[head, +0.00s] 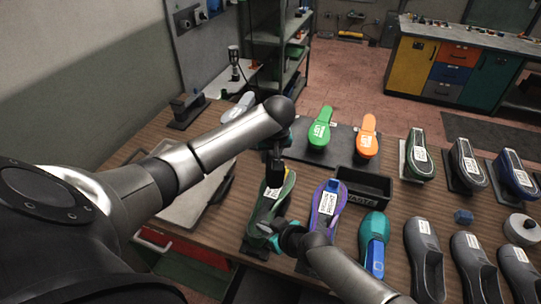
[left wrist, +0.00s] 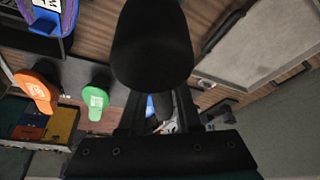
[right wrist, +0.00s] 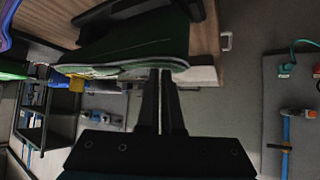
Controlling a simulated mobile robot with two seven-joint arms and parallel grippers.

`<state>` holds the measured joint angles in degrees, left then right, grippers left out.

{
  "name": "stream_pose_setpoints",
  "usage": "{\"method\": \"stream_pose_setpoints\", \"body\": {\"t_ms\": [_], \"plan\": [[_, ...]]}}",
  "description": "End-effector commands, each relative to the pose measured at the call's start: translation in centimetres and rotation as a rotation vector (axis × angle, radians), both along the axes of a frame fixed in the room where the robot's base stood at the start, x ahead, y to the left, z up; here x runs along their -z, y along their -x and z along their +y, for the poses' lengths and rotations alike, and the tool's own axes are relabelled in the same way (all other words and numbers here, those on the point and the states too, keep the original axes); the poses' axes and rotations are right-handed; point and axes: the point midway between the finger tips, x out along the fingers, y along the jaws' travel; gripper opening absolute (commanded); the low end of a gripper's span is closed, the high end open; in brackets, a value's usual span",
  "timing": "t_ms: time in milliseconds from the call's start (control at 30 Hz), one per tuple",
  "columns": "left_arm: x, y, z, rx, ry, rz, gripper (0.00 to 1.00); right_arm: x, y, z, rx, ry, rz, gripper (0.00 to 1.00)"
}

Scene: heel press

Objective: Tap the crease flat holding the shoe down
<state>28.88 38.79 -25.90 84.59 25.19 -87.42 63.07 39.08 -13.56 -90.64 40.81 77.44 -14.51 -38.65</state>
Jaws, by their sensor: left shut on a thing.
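The dark green shoe (head: 284,191) with white labels lies on a dark stand at the front middle of the bench, in the head view. Its sole edge shows in the right wrist view (right wrist: 120,68). My left gripper (head: 277,170) is over the shoe's far end, shut on a dark tool with a black rounded head (left wrist: 150,45). Whether the tool touches the shoe is hidden. My right gripper (head: 272,232) is at the shoe's near end. Its fingers (right wrist: 160,75) are together, tips at the shoe's edge, with nothing visible between them. The crease cannot be made out.
A purple shoe (head: 315,222) and a teal shoe (head: 373,232) stand just right. A black waste bin (head: 375,188) is behind them. Green (head: 320,128) and orange (head: 367,137) pieces lie on a dark mat. A grey tray (head: 170,215) lies left, under my left arm. More shoes fill the right side.

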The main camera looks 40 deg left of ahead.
Motion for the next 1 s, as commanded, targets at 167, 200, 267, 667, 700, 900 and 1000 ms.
{"method": "stream_pose_setpoints", "body": {"t_ms": [167,200,267,667,700,900,1000], "plan": [[1.5,0.0,0.0,-0.002,0.002,0.002,0.0,-0.1,1.8,1.6,-0.024,-0.008,0.018,0.0],[2.5,0.1,0.0,-0.002,0.002,0.004,0.0,-0.1,1.8,1.6,-0.024,-0.008,0.018,0.0],[4.0,0.0,-0.1,-0.002,0.004,0.003,0.0,-0.1,1.8,1.6,-0.025,-0.008,0.017,0.0],[9.8,-0.2,0.0,-0.001,0.0,-0.005,0.0,-0.1,1.8,1.5,-0.025,-0.007,0.017,0.0],[9.8,-0.2,0.0,-0.001,0.0,-0.005,0.0,-0.1,1.8,1.5,-0.025,-0.007,0.017,0.0],[7.6,-0.2,0.1,0.0,0.0,-0.007,0.0,-0.1,1.8,1.6,-0.025,-0.007,0.017,0.0],[6.2,-0.3,0.1,-0.001,0.0,-0.008,0.0,-0.1,1.8,1.6,-0.025,-0.007,0.017,0.0]]}}
